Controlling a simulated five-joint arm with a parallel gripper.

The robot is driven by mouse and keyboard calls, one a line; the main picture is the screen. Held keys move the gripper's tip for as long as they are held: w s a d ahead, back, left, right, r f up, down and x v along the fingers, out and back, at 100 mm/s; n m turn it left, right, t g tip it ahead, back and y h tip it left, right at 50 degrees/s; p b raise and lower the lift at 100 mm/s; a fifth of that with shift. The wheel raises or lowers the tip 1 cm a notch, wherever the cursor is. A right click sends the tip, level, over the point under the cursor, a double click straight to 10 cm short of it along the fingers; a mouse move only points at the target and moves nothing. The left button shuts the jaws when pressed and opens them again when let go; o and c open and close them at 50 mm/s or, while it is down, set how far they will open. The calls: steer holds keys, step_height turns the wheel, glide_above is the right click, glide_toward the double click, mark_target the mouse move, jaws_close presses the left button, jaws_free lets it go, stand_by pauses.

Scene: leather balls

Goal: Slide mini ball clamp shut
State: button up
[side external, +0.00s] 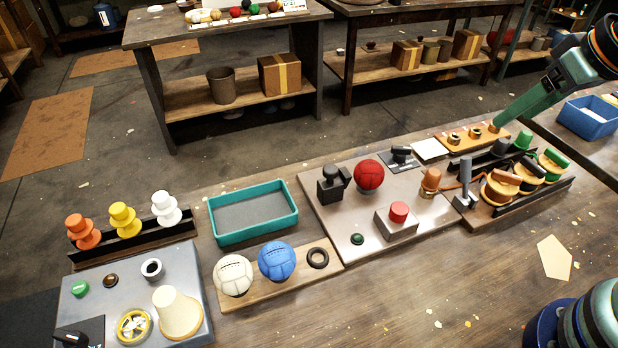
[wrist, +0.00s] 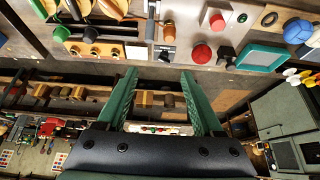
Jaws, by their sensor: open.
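The likely mini ball clamp is a black block with a round knob (side external: 332,184), left of a red stitched ball (side external: 369,174) on the grey panel. Whether it touches the ball, I cannot tell. In the wrist view, the red ball (wrist: 202,53) lies beyond my fingertips, with the dark clamp (wrist: 226,54) beside it. My gripper (wrist: 159,75) is open, its two green fingers wide apart with nothing between them. In the side view, my gripper (side external: 499,122) reaches in from the upper right, near the panel's far right side and away from the clamp.
A red button block (side external: 397,218), a dark switch plate (side external: 402,157) and an upright grey lever (side external: 465,180) stand around the ball. A small board with brass fittings (side external: 460,142) is near my gripper. A teal tray (side external: 253,234), white ball (side external: 234,275) and blue ball (side external: 277,261) lie left.

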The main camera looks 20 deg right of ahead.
steer(key=w+a+r+m+g, duration=0.1)
steer(key=w+a+r+m, duration=0.15)
steer(key=w+a, duration=0.2)
steer(key=m+g, duration=0.5)
steer(key=m, duration=0.2)
glide_above(331, 168)
step_height(331, 168, down, 7)
steer(key=shift+n, duration=0.25)
step_height(331, 168, down, 12)
jaws_close()
